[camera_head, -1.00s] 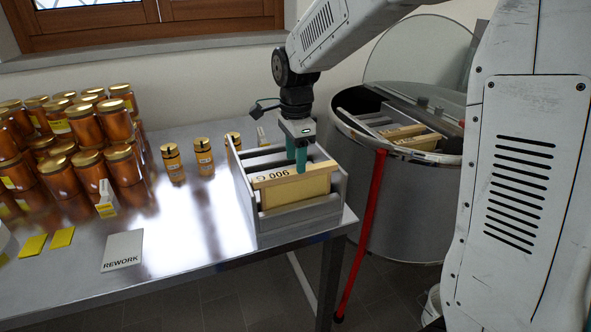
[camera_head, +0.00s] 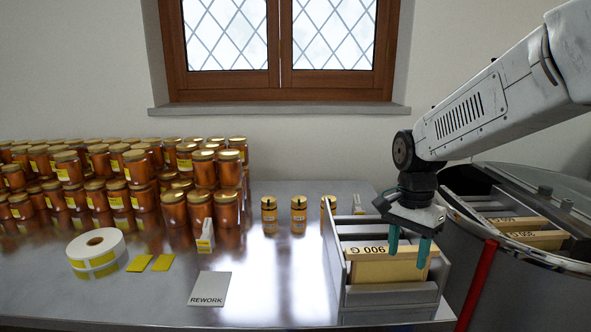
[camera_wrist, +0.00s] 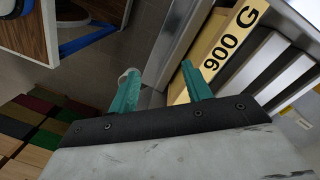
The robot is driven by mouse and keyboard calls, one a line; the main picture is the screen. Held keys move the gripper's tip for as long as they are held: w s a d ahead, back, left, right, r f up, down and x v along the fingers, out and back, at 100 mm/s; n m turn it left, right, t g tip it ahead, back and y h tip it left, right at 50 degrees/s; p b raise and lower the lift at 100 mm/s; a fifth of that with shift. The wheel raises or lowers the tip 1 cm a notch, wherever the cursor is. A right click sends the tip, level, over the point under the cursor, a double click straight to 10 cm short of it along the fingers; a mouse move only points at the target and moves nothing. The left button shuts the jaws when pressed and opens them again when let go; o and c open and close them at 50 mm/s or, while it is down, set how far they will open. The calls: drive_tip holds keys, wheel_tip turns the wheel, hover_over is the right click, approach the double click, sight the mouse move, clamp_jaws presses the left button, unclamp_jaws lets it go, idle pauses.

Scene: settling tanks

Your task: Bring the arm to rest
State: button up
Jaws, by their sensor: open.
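That frame stands upright in the front of a grey slotted box (camera_head: 333,262) on the steel table. In the wrist view the teal fingers (camera_wrist: 160,84) are spread apart, with the marked frame (camera_wrist: 222,50) beside the right finger. I see nothing between the fingers. The arm reaches in from the right and hides part of the box's back.
A steel drum (camera_head: 503,285) holding wooden frames stands right of the table, with a red bar (camera_head: 478,287) beside it. Many honey jars (camera_head: 105,185) fill the table's left. A REWORK card (camera_head: 209,289) and a label roll (camera_head: 95,249) lie in front. The table centre is mostly clear.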

drive_tip(key=s+d+r+n+t, duration=0.1)
drive_tip(key=s+n, duration=0.2)
drive_tip(key=s, duration=0.5)
drive_tip(key=s+r+n, duration=0.2)
drive_tip(key=s+n, duration=0.2)
drive_tip(key=s, duration=0.4)
drive_tip(key=s+d+r+n+t, duration=0.1)
drive_tip(key=s+r+n, duration=0.1)
drive_tip(key=s, duration=0.6)
drive_tip(key=shift+s+d+r+n+t, duration=0.15)
drive_tip(key=shift+d+r+n+t, duration=0.15)
drive_tip(key=shift+n, duration=0.5)
